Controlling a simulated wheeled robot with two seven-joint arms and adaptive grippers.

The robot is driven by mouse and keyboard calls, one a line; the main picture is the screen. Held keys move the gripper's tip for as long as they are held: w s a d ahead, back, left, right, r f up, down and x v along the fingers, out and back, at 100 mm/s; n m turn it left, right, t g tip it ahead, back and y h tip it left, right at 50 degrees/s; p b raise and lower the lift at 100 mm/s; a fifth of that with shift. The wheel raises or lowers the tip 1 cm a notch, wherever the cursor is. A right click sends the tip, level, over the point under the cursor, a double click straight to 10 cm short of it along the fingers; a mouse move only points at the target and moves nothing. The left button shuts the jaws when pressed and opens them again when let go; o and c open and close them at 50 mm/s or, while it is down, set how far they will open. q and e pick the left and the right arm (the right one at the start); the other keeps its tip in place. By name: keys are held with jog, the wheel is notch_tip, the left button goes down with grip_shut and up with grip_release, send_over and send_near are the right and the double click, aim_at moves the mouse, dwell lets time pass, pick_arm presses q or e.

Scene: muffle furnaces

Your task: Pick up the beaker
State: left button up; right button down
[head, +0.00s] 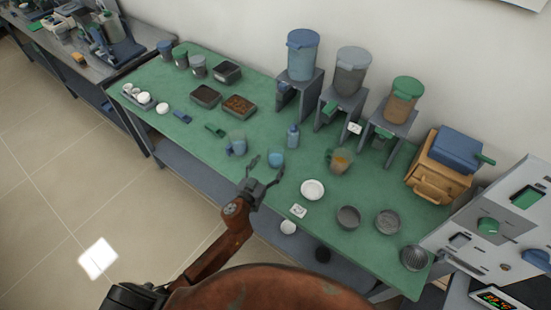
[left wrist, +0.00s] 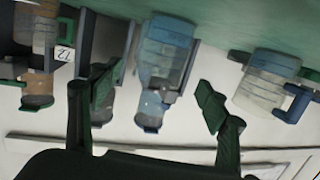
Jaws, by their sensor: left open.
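A small blue beaker (head: 276,158) stands on the green table near its front edge, just beyond my left gripper (head: 264,172). The gripper is open and empty, with its two fingers apart and pointing toward the beaker. My right gripper is out of view.
A blue bottle (head: 293,136) and an amber-filled jug (head: 340,160) stand close by. Three hoppers on stands (head: 345,75) line the back. A white dish (head: 312,189) and sieves (head: 388,221) lie right. Brown trays (head: 239,106) lie behind the blue-handled jug.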

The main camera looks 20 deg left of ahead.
aim_at(272, 158)
pick_arm(q)
jog(key=x, duration=0.5)
jog(key=shift+w+a, duration=0.1)
jog(key=shift+w, duration=0.1)
jog(key=c, duration=1.8)
jog(key=shift+r, duration=0.15)
jog(key=shift+r, duration=0.25)
jog(key=s+a+r+p, duration=0.1)
jog(key=s+r, duration=0.3)
jog(key=s+a+r+p, duration=0.1)
jog(key=s+r, duration=0.3)
jog(key=s, duration=0.1)
jog(key=s+a+r+p, duration=0.2)
jog(key=s+r, duration=0.2)
jog(key=shift+s+r, duration=0.15)
jog(key=shift+s, duration=0.15)
